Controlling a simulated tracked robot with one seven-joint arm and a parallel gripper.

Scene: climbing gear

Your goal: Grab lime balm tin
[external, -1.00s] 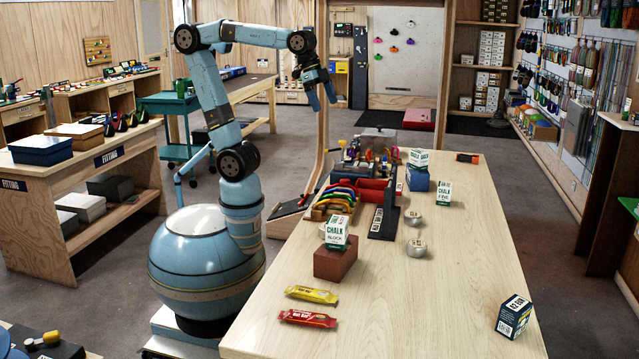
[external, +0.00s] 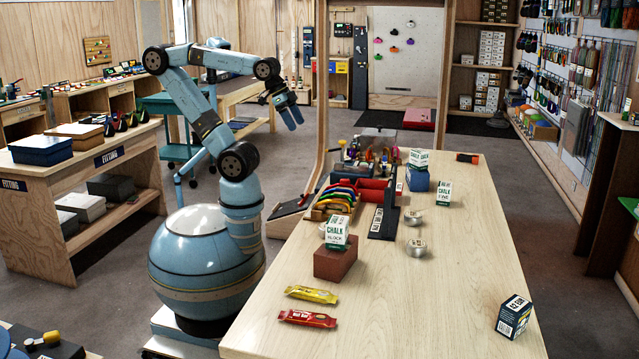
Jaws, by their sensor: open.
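Two small round silver tins stand on the long wooden table. One tin (external: 413,218) is farther back and the other tin (external: 416,248) is a little nearer. Their labels are too small to read, so I cannot tell which is the lime balm tin. My gripper (external: 294,121) is open and empty. It hangs in the air to the left of and higher in the picture than both tins, and touches nothing.
Left of the tins are a rack (external: 385,222) and coloured curved gear (external: 336,200). A chalk box (external: 337,233) sits on a brown block (external: 335,263). Yellow (external: 312,294) and red bars (external: 307,318) lie in front. The table's right-hand middle is clear.

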